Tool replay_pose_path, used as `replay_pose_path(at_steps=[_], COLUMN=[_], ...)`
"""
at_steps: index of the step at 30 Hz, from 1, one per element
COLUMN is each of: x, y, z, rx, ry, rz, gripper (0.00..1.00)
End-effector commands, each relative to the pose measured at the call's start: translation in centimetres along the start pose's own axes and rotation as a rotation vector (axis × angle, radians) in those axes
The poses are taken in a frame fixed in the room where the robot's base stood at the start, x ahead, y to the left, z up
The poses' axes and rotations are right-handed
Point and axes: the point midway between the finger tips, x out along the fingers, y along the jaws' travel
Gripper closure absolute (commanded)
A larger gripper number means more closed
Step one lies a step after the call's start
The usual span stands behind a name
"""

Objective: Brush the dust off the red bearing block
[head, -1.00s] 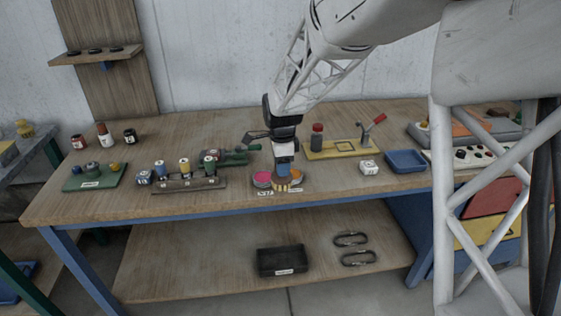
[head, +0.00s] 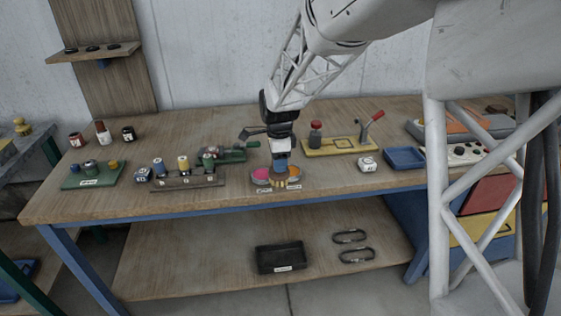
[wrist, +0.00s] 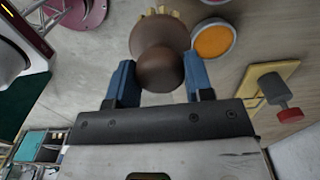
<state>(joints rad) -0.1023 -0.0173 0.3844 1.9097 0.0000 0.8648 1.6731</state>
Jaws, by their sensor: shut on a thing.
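My gripper (head: 280,160) is shut on a brush (head: 279,182) with a brown round handle and pale yellow bristles. The brush hangs bristles down near the bench's front edge, in front of a pink round dish (head: 260,175) and an orange one (head: 294,171). In the wrist view, my gripper's blue fingers (wrist: 159,82) stand on both sides of the brown handle (wrist: 158,68), and the bristles (wrist: 160,12) show at the top. The orange dish (wrist: 213,41) is to their right. I cannot pick out the red bearing block for certain in either view.
A rail with spools (head: 187,181) and a green vise (head: 222,153) stand left of the brush.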

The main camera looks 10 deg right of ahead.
Motion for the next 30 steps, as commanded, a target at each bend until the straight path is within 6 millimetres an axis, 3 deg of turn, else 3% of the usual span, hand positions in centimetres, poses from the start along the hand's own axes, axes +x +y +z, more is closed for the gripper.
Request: replay_pose_path(at_steps=[5, 11, 21, 30], x=[-0.6, -1.8, -4.1, -5.8], y=[-2.0, -5.9, -13.2, -18.7], z=[1.4, 4.3, 11.4, 18.4], rx=[-0.002, -0.003, -0.003, -0.002], ry=[0.0, 0.0, 0.0, 0.0], rz=[0.0, -0.001, -0.001, -0.001], gripper=[0.72, 0.72, 0.72, 0.72])
